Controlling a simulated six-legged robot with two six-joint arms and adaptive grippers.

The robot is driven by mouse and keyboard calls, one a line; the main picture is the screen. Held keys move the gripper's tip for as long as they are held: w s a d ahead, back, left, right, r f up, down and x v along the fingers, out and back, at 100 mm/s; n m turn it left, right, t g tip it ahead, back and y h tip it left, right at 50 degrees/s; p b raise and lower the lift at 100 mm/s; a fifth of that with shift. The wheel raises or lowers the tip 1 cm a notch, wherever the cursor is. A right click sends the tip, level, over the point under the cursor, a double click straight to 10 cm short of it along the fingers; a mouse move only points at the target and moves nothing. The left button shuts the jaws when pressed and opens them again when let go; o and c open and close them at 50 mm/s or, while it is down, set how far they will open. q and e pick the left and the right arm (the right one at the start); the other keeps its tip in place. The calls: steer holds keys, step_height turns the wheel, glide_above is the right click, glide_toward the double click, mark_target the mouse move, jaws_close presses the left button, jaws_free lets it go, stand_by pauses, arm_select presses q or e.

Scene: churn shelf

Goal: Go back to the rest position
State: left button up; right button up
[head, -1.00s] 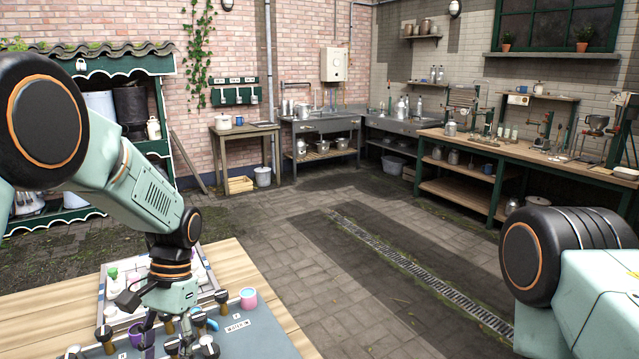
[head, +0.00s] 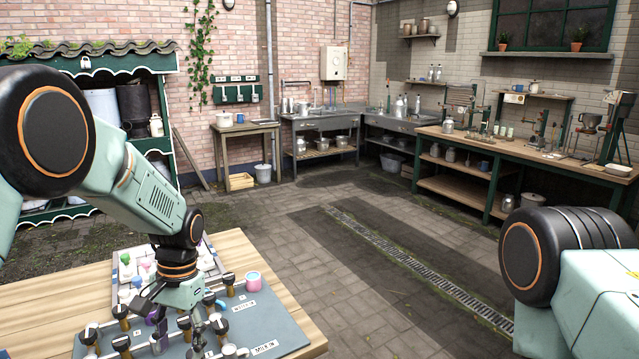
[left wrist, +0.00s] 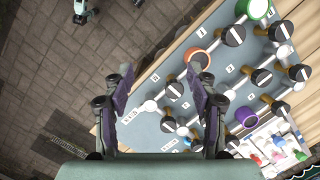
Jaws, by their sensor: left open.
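My left gripper (left wrist: 160,98) is open in the left wrist view, with its two purple-padded fingers apart and nothing between them. It hangs above a blue-grey board (left wrist: 150,72) that carries white pipes and several black-and-brass valve knobs. In the head view the left arm reaches down over the same board (head: 290,330), and the left fingers are partly lost among the knobs.
A white tray (head: 205,256) with small coloured pieces lies behind the board on the wooden table (head: 50,310). Paved floor with a drain grate (head: 400,255) is free to the right. A green shelf stands at the left, and workbenches (head: 530,147) stand farther back.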

arm_select(q)
steer(key=s+d+f+n+t+h+b, duration=0.1)
steer(key=s+f+t+b, duration=0.25)
steer(key=f, duration=0.65)
steer(key=s+d+f+n+t+b, duration=0.15)
steer(key=s+f, duration=0.35)
steer(key=f, duration=0.5)
steer(key=s+f+g+b, duration=0.1)
steer(key=s+f+b, duration=0.4)
steer(key=s, duration=0.7)
steer(key=s+f+g+b, duration=0.1)
steer(key=s+f+b, duration=0.5)
steer(key=s+f, duration=0.4)
steer(key=shift+s+g, duration=0.3)
steer(key=shift+s, duration=1.1)
steer(key=shift+n, duration=0.25)
